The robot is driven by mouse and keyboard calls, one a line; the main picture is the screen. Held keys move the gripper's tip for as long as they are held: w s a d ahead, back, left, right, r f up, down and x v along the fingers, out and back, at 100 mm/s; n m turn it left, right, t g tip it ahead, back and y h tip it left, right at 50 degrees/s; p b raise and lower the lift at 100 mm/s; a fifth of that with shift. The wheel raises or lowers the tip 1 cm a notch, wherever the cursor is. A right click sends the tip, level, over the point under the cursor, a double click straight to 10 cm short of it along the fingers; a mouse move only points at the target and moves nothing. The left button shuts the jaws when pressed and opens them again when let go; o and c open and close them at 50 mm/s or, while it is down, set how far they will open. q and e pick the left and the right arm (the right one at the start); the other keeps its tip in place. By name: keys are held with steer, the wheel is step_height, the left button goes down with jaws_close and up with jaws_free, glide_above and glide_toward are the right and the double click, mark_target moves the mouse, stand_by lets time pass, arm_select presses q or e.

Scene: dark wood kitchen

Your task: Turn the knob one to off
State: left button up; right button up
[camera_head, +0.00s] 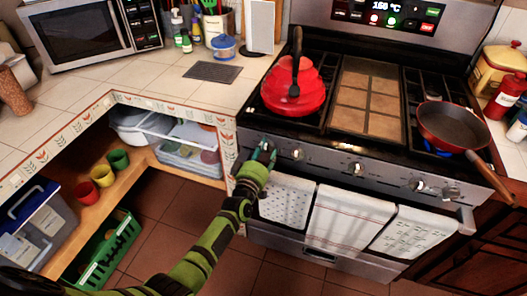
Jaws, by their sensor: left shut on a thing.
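The stove front (385,176) carries a row of round metal knobs. My left gripper (266,151) reaches the far left end of this row and is shut on the leftmost knob, which its fingers mostly hide. I cannot tell which way that knob points. Another knob (298,153) shows just right of the gripper, and a further knob (355,168) sits near the middle. Two more knobs are toward the right end. My right gripper is not in view.
A red kettle (293,92) stands on the left burners, and a pan (452,127) on the right with its handle over the front edge. Towels (345,222) hang from the oven handle below the knobs. The counter's corner is left of my gripper.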

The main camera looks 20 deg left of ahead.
arm_select(q)
steer(key=o, duration=1)
steer(key=shift+d+f, duration=0.25)
steer(key=shift+d, duration=0.15)
steer(key=shift+o, duration=0.6)
steer(key=shift+d, duration=0.1)
steer(key=shift+r, duration=0.1)
steer(key=shift+s+a, duration=0.2)
steer(key=shift+s, duration=0.25)
steer(key=s, duration=1.1)
